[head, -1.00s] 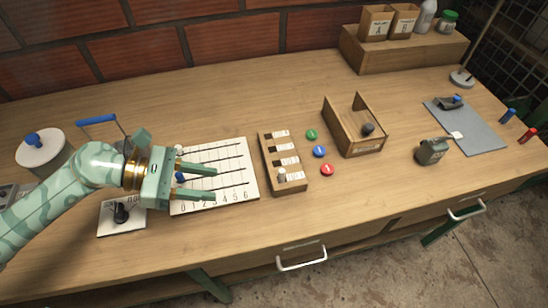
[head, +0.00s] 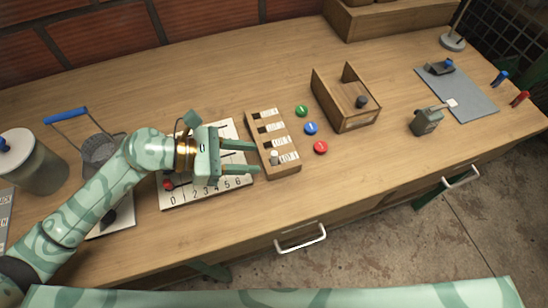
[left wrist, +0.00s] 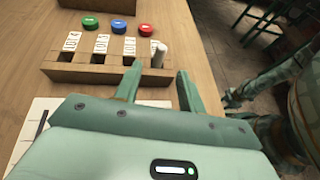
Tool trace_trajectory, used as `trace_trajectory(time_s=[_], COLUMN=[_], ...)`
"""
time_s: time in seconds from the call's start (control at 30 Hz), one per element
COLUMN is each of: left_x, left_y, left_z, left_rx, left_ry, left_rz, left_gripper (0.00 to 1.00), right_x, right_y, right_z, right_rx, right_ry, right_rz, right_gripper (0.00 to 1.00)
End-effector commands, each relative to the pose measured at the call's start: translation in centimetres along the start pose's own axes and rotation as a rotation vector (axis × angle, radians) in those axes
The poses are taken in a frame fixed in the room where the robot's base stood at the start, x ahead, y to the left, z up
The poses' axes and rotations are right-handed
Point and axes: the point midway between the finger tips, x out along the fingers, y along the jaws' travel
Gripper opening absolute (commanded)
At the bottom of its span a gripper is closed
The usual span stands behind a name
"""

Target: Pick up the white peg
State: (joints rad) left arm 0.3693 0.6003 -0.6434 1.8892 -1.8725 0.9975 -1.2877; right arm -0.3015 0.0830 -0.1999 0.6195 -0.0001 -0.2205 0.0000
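My right gripper is not seen.
A numbered white board (head: 205,199) lies under my left gripper. Green (head: 301,110), blue (head: 311,128) and red (head: 320,147) discs lie right of the rack. An open wooden box (head: 350,120) stands farther right. The bench front is clear.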

Motion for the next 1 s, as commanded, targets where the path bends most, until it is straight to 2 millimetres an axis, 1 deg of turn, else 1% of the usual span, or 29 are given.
trace_trajectory(time_s=[0.1, 0.23, 0.33, 0.5, 0.53, 0.57, 0.6, 0.67, 1.0], left_x=[2.2, 3.9, 4.4, 4.4, 4.4, 4.4, 4.4, 4.4, 4.3], left_y=[0.2, 0.2, 0.2, 0.2, 0.2, 0.2, 0.2, 0.2, 0.2], left_z=[0.0, 0.0, 0.0, 0.0, 0.0, 0.0, 0.0, 0.0, 0.1], left_rx=[-0.002, -0.001, -0.001, 0.000, 0.000, 0.000, 0.000, 0.000, 0.000], left_ry=[-0.005, -0.002, 0.000, 0.000, 0.000, 0.000, 0.000, 0.000, 0.000], left_rz=[-0.002, -0.001, 0.000, 0.000, 0.000, 0.000, 0.000, 0.000, 0.000], left_gripper=[0.40, 0.40, 0.40, 0.40, 0.37, 0.29, 0.18, 0.01, 0.00], right_x=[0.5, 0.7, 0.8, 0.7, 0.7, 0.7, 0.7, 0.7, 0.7], right_y=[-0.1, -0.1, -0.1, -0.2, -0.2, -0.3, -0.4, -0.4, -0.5], right_z=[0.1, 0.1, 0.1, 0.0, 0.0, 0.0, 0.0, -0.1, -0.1], right_rx=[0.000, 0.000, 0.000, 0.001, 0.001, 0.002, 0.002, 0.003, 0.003], right_ry=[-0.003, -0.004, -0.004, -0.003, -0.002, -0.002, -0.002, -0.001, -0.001], right_rz=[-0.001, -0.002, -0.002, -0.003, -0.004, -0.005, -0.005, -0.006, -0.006], right_gripper=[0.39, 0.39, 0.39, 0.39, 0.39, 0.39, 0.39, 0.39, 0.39])
